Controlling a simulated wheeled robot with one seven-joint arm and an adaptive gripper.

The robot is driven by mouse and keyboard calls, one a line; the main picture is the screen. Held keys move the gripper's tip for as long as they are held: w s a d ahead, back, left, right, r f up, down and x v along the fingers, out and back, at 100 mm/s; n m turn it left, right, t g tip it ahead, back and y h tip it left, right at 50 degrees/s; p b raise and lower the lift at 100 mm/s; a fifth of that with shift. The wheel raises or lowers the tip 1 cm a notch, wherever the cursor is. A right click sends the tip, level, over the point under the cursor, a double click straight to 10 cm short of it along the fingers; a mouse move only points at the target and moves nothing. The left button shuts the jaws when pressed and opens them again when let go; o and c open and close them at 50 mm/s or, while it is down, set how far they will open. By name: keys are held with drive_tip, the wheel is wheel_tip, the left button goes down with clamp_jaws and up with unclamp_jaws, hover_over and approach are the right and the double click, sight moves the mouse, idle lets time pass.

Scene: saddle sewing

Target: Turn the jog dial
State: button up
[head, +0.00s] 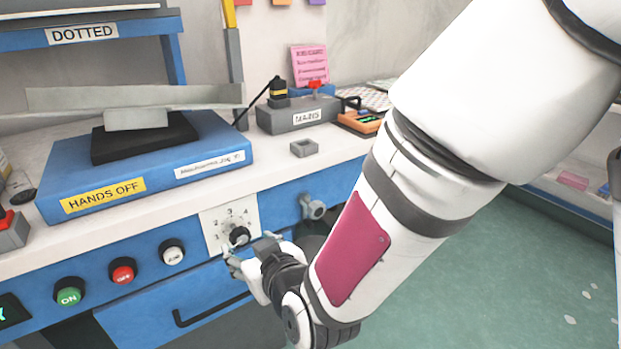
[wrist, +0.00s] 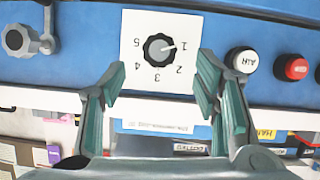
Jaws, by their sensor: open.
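The jog dial (head: 238,236) is a dark round knob on a white plate (head: 210,222) with numbers, on the blue front of the bench. In the wrist view the dial (wrist: 159,49) appears upside down, and its light pointer mark points toward the 1. The plate (wrist: 133,24) carries the numbers 1 to 5. My gripper (head: 250,252) is in front of the panel close to the dial. In the wrist view my gripper (wrist: 161,72) is open and empty, with one finger to each side of the dial. I cannot tell the exact gap to the panel.
White (head: 172,252), red (head: 122,271) and green (head: 68,291) buttons lie left of the dial. A grey clamp-like knob (head: 313,207) sticks out to its right. A blue drawer (head: 165,312) with a dark handle is below. A "HANDS OFF" blue box (head: 210,150) stands on the benchtop.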

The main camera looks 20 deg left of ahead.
sight(242, 238)
drive_tip(key=x, duration=0.7)
drive_tip(key=shift+w+a+f+b, duration=0.15)
drive_tip(key=shift+w+a+b, duration=0.1)
drive_tip(key=shift+a+b, duration=0.1)
drive_tip(key=c, duration=1.2)
